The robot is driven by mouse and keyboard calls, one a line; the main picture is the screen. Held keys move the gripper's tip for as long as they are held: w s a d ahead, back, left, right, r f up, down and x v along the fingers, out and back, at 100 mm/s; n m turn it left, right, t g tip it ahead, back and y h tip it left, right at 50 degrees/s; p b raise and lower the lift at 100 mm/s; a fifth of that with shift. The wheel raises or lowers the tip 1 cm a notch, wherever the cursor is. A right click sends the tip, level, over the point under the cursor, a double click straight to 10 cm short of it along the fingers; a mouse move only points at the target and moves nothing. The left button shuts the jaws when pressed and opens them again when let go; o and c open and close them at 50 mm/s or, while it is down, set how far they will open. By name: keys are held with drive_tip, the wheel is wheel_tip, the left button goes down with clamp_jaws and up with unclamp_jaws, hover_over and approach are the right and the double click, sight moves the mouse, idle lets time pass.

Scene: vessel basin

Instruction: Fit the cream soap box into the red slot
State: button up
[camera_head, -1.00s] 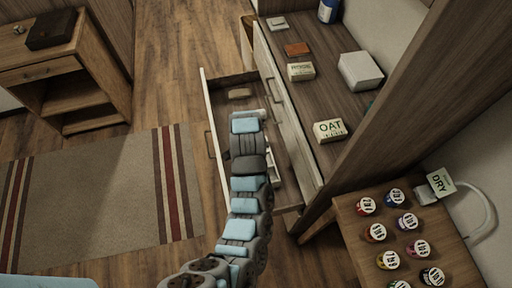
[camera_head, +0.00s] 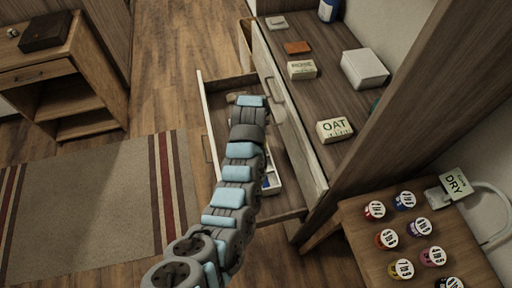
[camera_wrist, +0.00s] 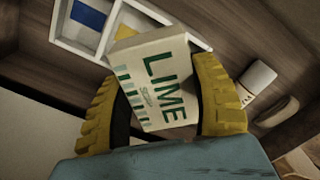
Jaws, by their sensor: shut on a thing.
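In the wrist view, my gripper (camera_wrist: 160,95) has its yellow fingers shut on a cream soap box (camera_wrist: 163,80) marked LIME in green. The box is tilted and stands out beyond the fingers. A white divided tray (camera_wrist: 140,8) lies past it, with a blue slot (camera_wrist: 89,16) and a yellowish one at its edge. The box covers part of the tray, and I cannot see a red slot. In the head view, my arm reaches into the open drawer (camera_head: 215,140) and hides the gripper and box. Part of the tray (camera_head: 273,184) shows beside the arm.
A white item (camera_wrist: 257,78) and a brownish bar (camera_wrist: 278,112) lie in the drawer, right of the gripper in the wrist view. The counter above holds an OAT box (camera_head: 334,130), another cream box (camera_head: 302,70) and a white case (camera_head: 364,69). Drawer walls surround my arm.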

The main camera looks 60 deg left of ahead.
drive_tip(key=shift+w+a+f+b, duration=0.3)
drive_tip(key=shift+w+a+f, duration=0.1)
drive_tip(key=shift+f, duration=0.3)
drive_tip(key=shift+w+a+f+b, duration=0.25)
drive_tip(key=shift+w+a+f, duration=0.15)
drive_tip(key=shift+f, duration=0.25)
drive_tip(key=shift+w+a+f+b, duration=0.3)
drive_tip(key=shift+w+a+f, duration=0.1)
drive_tip(key=shift+f, duration=0.3)
drive_tip(key=shift+a, duration=0.1)
drive_tip(key=shift+f, duration=0.15)
drive_tip(key=shift+a+f+b, duration=0.1)
drive_tip(key=shift+f+b, duration=0.7)
drive_tip(key=shift+f, duration=0.75)
drive_tip(key=shift+f, duration=0.15)
drive_tip(key=o, duration=1.2)
